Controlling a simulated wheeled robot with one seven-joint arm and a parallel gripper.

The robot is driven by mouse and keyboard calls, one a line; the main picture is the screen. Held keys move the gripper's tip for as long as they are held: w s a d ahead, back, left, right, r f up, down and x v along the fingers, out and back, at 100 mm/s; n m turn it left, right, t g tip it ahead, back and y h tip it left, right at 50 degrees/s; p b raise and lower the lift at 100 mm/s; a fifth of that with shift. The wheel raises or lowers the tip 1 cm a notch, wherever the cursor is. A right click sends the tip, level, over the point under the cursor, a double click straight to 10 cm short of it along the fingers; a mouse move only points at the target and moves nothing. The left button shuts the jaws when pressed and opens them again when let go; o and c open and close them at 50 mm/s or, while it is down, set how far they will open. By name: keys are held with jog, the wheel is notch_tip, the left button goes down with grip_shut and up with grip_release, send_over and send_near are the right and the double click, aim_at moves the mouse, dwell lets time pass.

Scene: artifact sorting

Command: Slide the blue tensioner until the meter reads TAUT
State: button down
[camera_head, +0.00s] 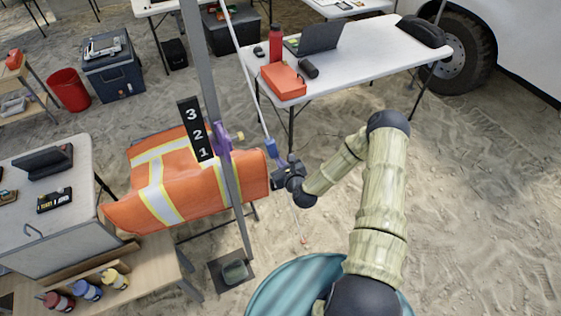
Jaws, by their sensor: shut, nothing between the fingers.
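The blue tensioner (271,148) sits on a thin pale line that slants down from the top of the view. My gripper (279,170) is shut and empty, just below the tensioner and close to it; I cannot tell whether they touch. A black board (196,130) with the numbers 3, 2 and 1 stands left of a grey upright post (209,80). No TAUT reading is legible, and I cannot tell whether the board is the meter.
An orange reflective vest (185,180) hangs behind the post. A white table (345,62) with a red box (283,81), laptop and bottle stands beyond. A worktable with paint bottles (88,289) is at lower left. Sandy ground right of my arm is clear.

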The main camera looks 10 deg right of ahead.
jog(key=shift+a+r, duration=0.2)
jog(key=shift+r, duration=1)
jog(key=shift+s+a+r, duration=0.1)
jog(key=shift+r, duration=0.2)
jog(key=shift+f, duration=0.25)
jog(key=shift+f, duration=0.25)
jog(key=b, duration=0.7)
send_near(277, 155)
jog(key=s+f, duration=0.1)
jog(key=s+d+f, duration=0.1)
jog(key=f, duration=0.1)
jog(key=shift+d+f, duration=0.1)
